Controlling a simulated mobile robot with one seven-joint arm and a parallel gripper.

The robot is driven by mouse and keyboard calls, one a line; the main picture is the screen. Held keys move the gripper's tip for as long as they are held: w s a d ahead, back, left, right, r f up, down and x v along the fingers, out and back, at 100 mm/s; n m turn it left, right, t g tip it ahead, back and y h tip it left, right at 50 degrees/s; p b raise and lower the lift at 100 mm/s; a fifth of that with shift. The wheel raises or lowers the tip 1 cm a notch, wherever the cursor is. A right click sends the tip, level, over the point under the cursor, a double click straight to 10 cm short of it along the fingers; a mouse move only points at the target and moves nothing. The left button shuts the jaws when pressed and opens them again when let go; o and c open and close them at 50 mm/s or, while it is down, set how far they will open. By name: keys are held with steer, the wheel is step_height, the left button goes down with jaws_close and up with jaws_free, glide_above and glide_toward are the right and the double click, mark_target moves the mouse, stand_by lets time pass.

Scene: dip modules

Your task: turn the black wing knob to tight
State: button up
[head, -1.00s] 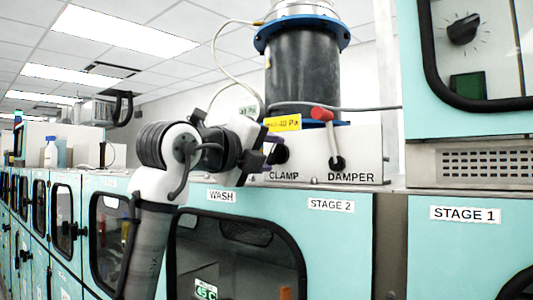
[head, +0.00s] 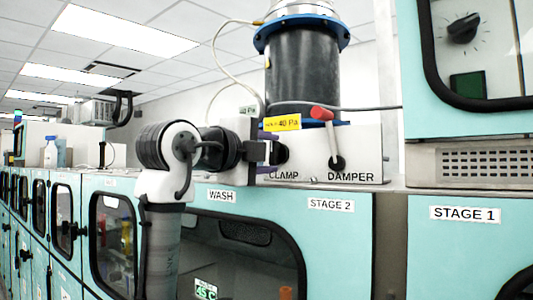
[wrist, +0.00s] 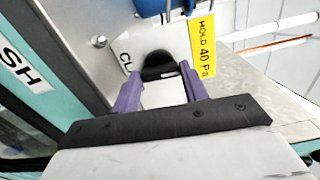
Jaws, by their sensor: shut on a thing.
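The black wing knob (head: 283,154) sits on the pale front panel above the CLAMP label, mostly behind my fingertips in the head view. In the wrist view the dark knob (wrist: 158,65) shows between the two purple fingers. My gripper (head: 270,153) reaches it from the left and is shut on it. The gripper (wrist: 161,78) also shows in the wrist view with a finger on each side of the knob. The CLAMP label (head: 284,177) is below the knob; part of its lettering is covered in the wrist view. Any tight mark is not visible.
The red-handled DAMPER lever (head: 322,114) stands close to the right of the knob. A yellow "HOLD 40 Pa" tag (head: 283,123) hangs just above it. The dark cylinder (head: 302,75) rises behind. Teal cabinets fill the area below.

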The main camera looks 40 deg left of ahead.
steer(key=n, duration=0.4)
steer(key=shift+n, duration=0.3)
steer(key=n, duration=0.4)
steer(key=shift+n, duration=0.3)
steer(key=n, duration=0.9)
steer(key=shift+f, duration=0.1)
steer(key=shift+n, duration=0.3)
steer(key=o, duration=1)
steer(key=shift+s, duration=0.15)
